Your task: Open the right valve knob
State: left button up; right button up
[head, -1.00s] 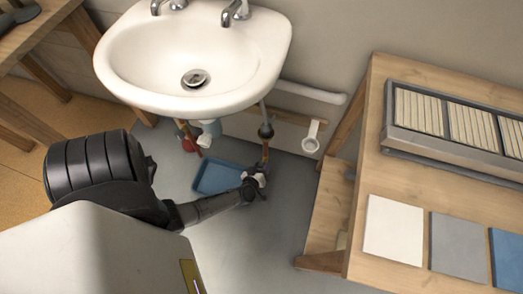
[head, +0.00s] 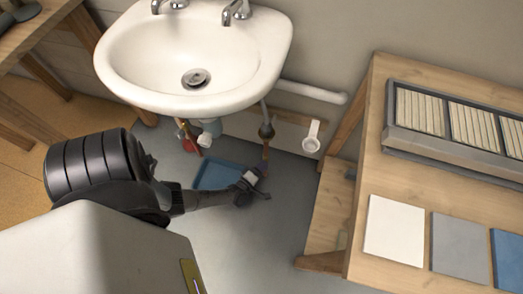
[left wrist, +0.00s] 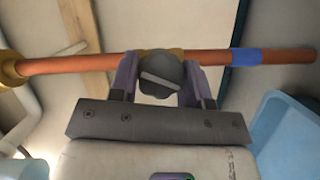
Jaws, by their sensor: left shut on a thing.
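The right valve knob (left wrist: 161,76) is dark grey with a lighter raised bar across it, slightly tilted. It sits at a brass fitting on a copper pipe (left wrist: 90,64), which runs across the left wrist view. My left gripper (left wrist: 160,84) is shut on the knob, one finger on each side. In the head view my left gripper (head: 253,184) is low under the right side of the sink (head: 190,65), by the foot of the right supply pipe (head: 266,132). The knob is too small and covered to make out there. My right gripper is not in view.
A blue tray (head: 215,175) lies on the floor just left of my gripper. A white drain pipe (head: 312,91) runs along the wall. A wooden bench (head: 345,215) stands to the right. The floor in front of the gripper is clear.

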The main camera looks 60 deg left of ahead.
pick_arm(q)
jog(key=shift+f+n+t+y, duration=0.1)
jog(key=shift+n+t+y, duration=0.4)
jog(key=shift+n, duration=1.4)
jog(key=shift+t, duration=0.3)
jog(key=o, duration=0.9)
jog(key=shift+p+v, duration=0.85)
jog(key=shift+v, duration=6.1)
